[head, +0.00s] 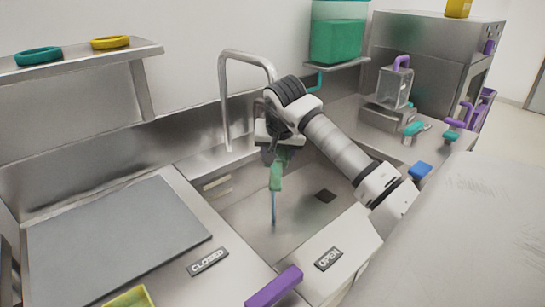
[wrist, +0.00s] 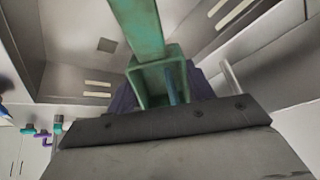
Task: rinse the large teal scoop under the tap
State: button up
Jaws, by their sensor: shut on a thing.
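My gripper (head: 275,152) is over the sink (head: 310,215), pointing down and shut on a green-teal scoop (head: 276,177). In the wrist view the scoop (wrist: 145,28) shows a long flat bar and a square hollow part between the jaws. A thin blue strip (head: 273,208) runs down below the scoop towards the basin; I cannot tell whether it is water or a solid part. The steel tap (head: 226,110) arches behind and left of my gripper.
An OPEN label (head: 328,258) and a CLOSED label (head: 208,262) mark the front counter, with a purple bar (head: 273,287) between them. A grey board (head: 110,245) lies left. Teal-handled tools (head: 413,128) and a clear container (head: 396,86) stand right. A green tank (head: 336,40) is behind.

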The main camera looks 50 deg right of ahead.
aim_at(281, 174)
jog(key=shift+w+a, duration=0.1)
jog(key=shift+w+a, duration=0.3)
jog(key=shift+a, duration=0.05)
jog(key=shift+d, duration=0.1)
dwell(0.4)
jog(key=shift+s+d, duration=0.4)
jog(key=shift+s+a+f+b, duration=0.15)
jog(key=shift+s+a+b, duration=0.8)
jog(key=shift+s+b, duration=0.15)
jog(key=shift+s+a+b, duration=1.05)
jog(key=shift+s+a, duration=0.6)
jog(key=shift+s, duration=0.25)
jog(key=shift+a, duration=0.1)
